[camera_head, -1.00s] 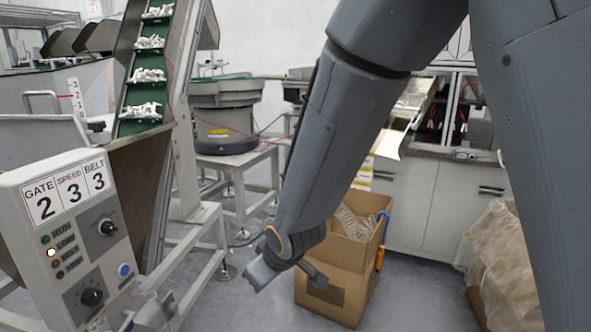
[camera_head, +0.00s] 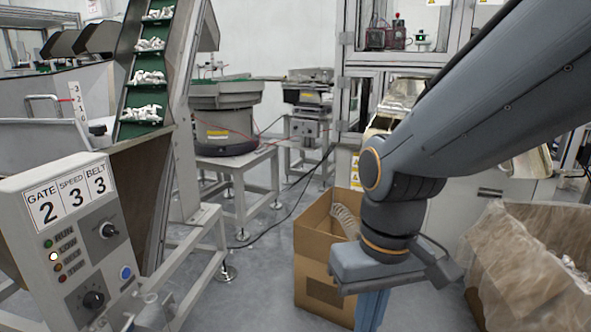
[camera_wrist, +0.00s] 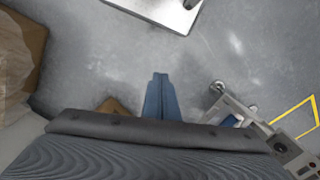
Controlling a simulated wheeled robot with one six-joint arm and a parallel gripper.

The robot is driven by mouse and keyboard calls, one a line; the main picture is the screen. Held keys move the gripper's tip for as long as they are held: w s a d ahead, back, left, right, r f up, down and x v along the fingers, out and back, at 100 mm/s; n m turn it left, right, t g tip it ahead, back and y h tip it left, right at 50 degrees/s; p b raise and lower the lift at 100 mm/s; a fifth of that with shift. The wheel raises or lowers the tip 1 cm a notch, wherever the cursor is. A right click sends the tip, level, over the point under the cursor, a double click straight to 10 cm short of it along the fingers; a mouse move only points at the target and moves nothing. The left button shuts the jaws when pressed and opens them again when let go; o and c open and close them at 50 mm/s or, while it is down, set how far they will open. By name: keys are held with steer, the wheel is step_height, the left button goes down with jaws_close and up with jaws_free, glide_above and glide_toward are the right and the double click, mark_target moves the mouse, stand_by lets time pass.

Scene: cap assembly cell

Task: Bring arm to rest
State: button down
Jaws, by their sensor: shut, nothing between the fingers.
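My gripper (camera_head: 371,312) hangs at the end of my arm, pointing down in front of the cardboard box in the head view. Its blue fingers run off the lower edge of that view. In the wrist view my gripper (camera_wrist: 160,76) shows its two blue fingers pressed together, with nothing between them, above the bare grey floor. My arm comes in from the upper right of the head view and bends at a joint above the gripper.
An open cardboard box (camera_head: 315,240) stands behind my gripper. A plastic-lined carton (camera_head: 520,245) is at the right. A control panel (camera_head: 75,240) with knobs is at the left, beside a green conveyor (camera_head: 137,95) carrying white parts. Grey floor lies between.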

steer(key=d+r+m+p, duration=0.2)
steer(key=d+r+p, duration=0.6)
steer(key=p, duration=0.8)
steer(key=shift+d+r+m+h+p, duration=0.3)
steer(key=shift+d+r+m+p, duration=0.1)
steer(key=shift+r, duration=0.4)
